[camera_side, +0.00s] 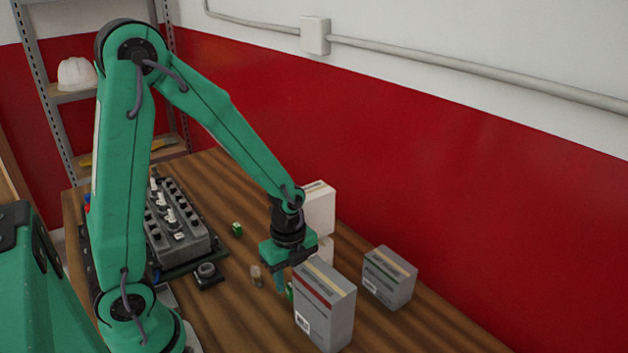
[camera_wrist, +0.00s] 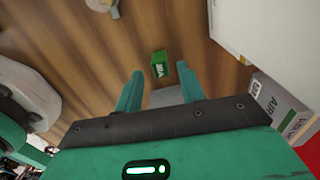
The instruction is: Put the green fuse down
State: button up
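A green fuse (camera_wrist: 159,64) with white lettering rests on the wooden table in the wrist view, just beyond my fingertips and between their lines. My gripper (camera_wrist: 160,76) is open, its two green fingers apart with clear gaps beside the fuse. In the side view my gripper (camera_side: 283,284) points down close to the table behind a grey box, which hides part of it. A bit of green (camera_side: 290,291) shows beside the fingers there, probably that fuse. Another small green fuse (camera_side: 237,229) stands farther back on the table, near the grey fuse block (camera_side: 178,228).
A grey box with a red stripe (camera_side: 325,308) stands close in front of my gripper. Another grey box (camera_side: 389,278) is to the right, and white boxes (camera_side: 319,208) stand behind. A small pale fuse (camera_side: 256,275) and a dark socket (camera_side: 207,275) lie left.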

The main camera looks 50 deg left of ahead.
notch_tip(320, 180, up, 9)
dwell(0.5)
jog(key=shift+r, duration=0.1)
dwell(0.5)
notch_tip(320, 180, up, 10)
jog(key=n+t, duration=0.5)
jog(key=n, duration=1)
send_over(291, 286)
jog(key=s, duration=0.6)
jog(key=n, duration=0.1)
jog(key=s+r+n, duration=0.1)
jog(key=n, duration=0.1)
jog(key=shift+s+r+t, duration=0.25)
jog(key=shift+r+t, duration=0.05)
